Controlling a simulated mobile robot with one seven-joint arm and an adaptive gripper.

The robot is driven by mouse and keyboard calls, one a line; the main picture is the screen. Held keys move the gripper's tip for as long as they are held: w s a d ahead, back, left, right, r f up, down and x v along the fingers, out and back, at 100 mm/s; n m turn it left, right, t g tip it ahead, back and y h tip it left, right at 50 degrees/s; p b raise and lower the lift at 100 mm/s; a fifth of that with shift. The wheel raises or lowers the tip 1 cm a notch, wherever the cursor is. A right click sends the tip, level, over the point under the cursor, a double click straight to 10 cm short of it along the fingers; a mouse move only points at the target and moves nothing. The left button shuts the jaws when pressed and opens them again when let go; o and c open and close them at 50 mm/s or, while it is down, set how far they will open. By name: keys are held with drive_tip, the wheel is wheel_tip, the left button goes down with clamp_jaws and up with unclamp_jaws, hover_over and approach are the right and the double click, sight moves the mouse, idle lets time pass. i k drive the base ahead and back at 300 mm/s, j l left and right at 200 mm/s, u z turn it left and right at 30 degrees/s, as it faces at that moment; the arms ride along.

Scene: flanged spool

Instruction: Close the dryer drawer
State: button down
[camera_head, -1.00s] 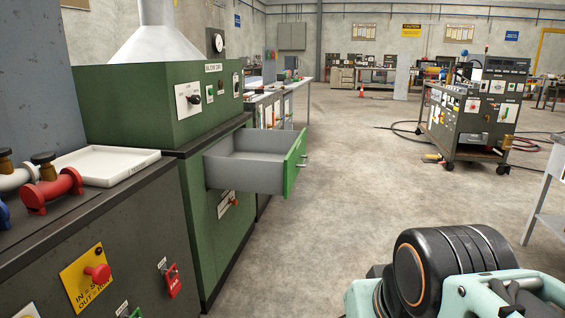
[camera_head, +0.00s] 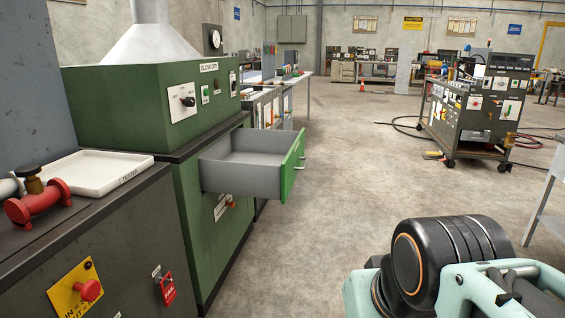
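The dryer drawer (camera_head: 240,179) is pulled out from the green dryer cabinet (camera_head: 212,222) on the left. Its sides are grey, its front is green, and a small handle (camera_head: 301,163) sits on the front. The inside that shows looks empty. My arm shows at the lower right, well apart from the drawer. My gripper itself is outside the view.
A dark counter (camera_head: 95,230) with a white tray (camera_head: 97,172), a red valve (camera_head: 48,203) and a red lockout tag (camera_head: 168,290) stands at the near left. A wheeled equipment cart (camera_head: 478,110) stands at the right. The concrete floor (camera_head: 345,170) between is clear.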

sight(252, 162)
drive_tip(key=i+l, duration=0.2)
drive_tip(key=i, duration=0.25)
drive_tip(key=i+l, duration=0.2)
drive_tip(key=i, duration=0.3)
drive_tip(key=u, duration=0.05)
